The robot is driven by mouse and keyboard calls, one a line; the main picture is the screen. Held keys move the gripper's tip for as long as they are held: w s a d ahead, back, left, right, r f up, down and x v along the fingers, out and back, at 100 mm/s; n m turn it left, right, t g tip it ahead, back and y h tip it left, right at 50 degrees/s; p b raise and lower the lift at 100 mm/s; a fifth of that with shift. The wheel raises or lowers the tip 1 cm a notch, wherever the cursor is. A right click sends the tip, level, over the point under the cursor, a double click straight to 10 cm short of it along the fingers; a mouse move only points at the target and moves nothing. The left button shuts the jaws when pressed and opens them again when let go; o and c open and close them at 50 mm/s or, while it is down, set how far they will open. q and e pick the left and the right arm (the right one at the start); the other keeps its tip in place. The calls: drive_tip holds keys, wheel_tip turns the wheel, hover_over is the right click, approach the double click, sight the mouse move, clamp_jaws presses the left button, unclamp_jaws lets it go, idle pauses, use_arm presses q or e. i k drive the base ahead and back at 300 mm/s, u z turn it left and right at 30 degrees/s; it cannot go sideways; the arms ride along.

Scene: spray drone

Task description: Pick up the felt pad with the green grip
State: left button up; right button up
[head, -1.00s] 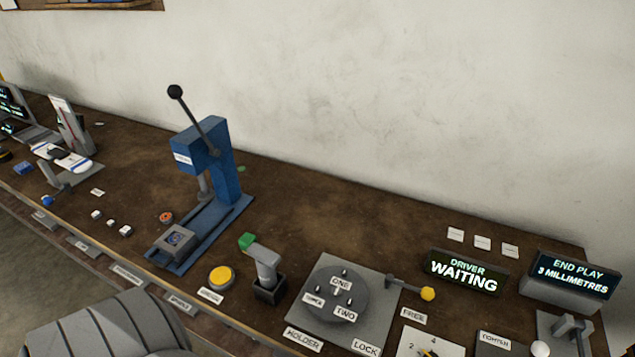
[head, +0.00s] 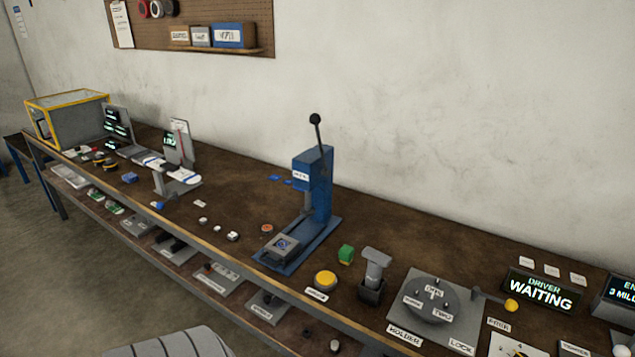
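A small green block (head: 346,254) stands on the brown bench, between the blue press and the grey upright tool. It may be the green grip of the felt pad; I cannot make out any felt under it. The grey tool (head: 375,268) stands in a dark square holder just right of the green block. Neither of my grippers is in view.
The blue lever press (head: 313,190) stands left of the green block. A yellow button (head: 325,280) is in front of it. The round holder plate (head: 431,302) is to the right. Open bench top lies behind the green block. A shelf with labelled trays runs below.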

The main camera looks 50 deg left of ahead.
sight(347, 253)
drive_tip(key=u, duration=1)
